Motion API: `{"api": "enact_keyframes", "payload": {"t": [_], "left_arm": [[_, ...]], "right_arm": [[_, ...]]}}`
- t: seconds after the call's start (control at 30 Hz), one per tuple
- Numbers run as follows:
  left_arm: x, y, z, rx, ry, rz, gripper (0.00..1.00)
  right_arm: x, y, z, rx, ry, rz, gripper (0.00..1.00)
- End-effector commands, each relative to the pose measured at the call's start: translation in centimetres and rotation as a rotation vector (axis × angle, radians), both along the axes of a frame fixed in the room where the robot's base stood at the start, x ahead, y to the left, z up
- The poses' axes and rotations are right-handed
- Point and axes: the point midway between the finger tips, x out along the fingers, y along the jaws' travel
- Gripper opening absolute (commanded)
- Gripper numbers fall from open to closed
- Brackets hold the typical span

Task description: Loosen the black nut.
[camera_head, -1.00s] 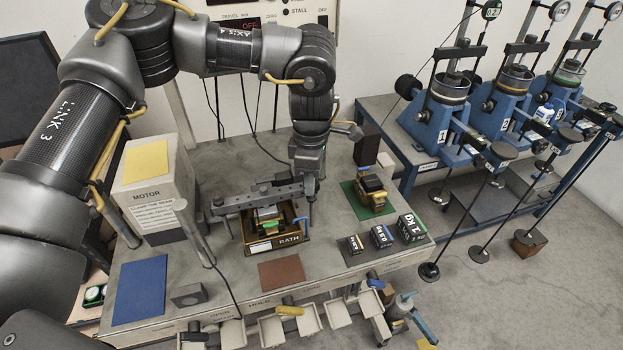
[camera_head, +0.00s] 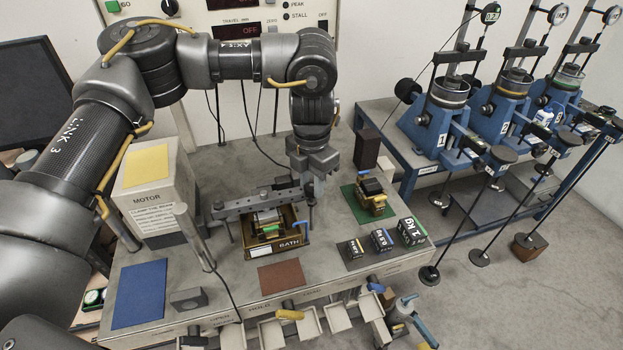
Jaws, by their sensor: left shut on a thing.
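My left gripper (camera_head: 316,178) points down at the right end of the grey metal beam (camera_head: 245,206), which lies across the bath box (camera_head: 290,243) on the bench. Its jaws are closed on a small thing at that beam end. The black nut cannot be made out clearly; the jaws cover the spot where they grip, so the thing held there is probably the nut. A small dark fitting (camera_head: 264,193) shows on the middle of the beam. My right gripper is not in view.
A motor box (camera_head: 155,195) with a yellow pad and an upright post (camera_head: 192,235) stand left of the beam. A green mat (camera_head: 358,208) with a small device and several black weights (camera_head: 382,241) are on the right. Blue presses (camera_head: 435,120) stand beyond.

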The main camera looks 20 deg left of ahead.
Motion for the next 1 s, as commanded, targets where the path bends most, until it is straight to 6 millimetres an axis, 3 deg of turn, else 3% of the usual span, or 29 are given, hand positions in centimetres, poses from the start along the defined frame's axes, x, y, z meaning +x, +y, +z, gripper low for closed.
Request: {"api": "enact_keyframes", "payload": {"t": [0.4,1.0], "left_arm": [[0.03,-0.01,0.1,-0.001,0.0,0.261,0.07],[0.05,0.01,0.05,-0.001,-0.002,0.334,0.07]], "right_arm": [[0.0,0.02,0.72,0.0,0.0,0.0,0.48],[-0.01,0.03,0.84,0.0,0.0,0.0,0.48]]}}
